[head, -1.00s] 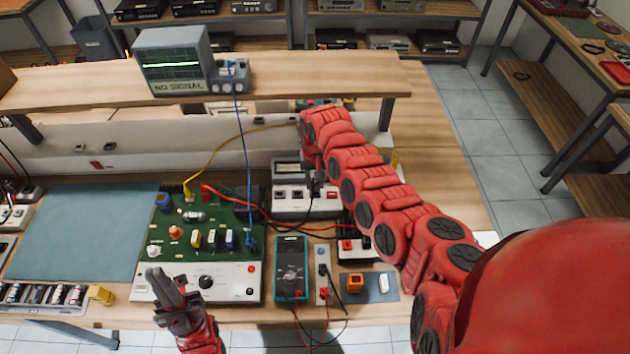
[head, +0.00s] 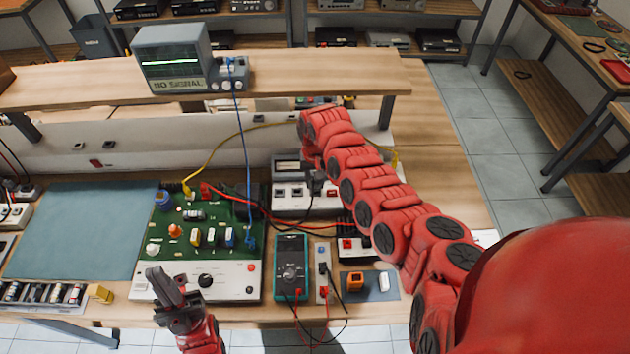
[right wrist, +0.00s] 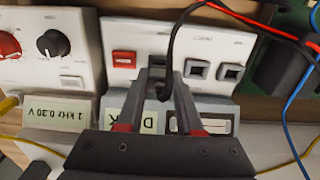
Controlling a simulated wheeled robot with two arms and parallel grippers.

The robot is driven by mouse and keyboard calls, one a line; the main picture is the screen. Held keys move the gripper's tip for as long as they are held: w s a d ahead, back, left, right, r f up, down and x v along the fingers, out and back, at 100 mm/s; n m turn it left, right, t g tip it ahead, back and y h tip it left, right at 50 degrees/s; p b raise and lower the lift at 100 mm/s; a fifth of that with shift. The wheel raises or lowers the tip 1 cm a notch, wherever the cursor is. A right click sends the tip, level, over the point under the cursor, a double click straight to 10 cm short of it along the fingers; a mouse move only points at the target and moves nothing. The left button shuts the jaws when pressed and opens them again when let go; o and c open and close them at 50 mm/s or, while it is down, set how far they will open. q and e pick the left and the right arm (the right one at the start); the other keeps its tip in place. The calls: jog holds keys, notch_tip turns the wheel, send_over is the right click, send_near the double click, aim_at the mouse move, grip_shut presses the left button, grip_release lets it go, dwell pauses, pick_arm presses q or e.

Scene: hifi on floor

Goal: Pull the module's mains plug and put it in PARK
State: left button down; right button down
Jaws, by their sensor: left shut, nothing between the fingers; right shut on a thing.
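A black mains plug (right wrist: 158,68) with a black cord is between the fingers of my right gripper (right wrist: 164,82), which is shut on it. The plug is at the row of sockets on a white socket unit (right wrist: 207,50); I cannot tell whether it is seated. My right gripper's fingers are hard to make out there beside my arm. A label by the fingers is upside down and partly hidden. My left gripper (head: 162,275) is shut and empty over the module's white front panel.
Beside the plug are a red switch (right wrist: 124,59) and two empty sockets (right wrist: 213,71). A generator box (right wrist: 48,45) adjoins the unit. Red, yellow and blue leads cross the bench. A teal multimeter (head: 291,265) stands in front, and a teal mat (head: 80,228) lies clear at left.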

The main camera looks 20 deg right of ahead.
jog(key=shift+f+b, duration=0.4)
jog(key=shift+f, duration=0.2)
dwell(0.4)
dwell(0.3)
jog(key=shift+c, duration=2.4)
grip_release()
notch_tip(320, 180, up, 8)
jog(key=b, duration=0.3)
jog(key=shift+w+r, duration=0.1)
notch_tip(320, 180, up, 14)
jog(key=p, duration=0.4)
jog(key=shift+r, duration=0.15)
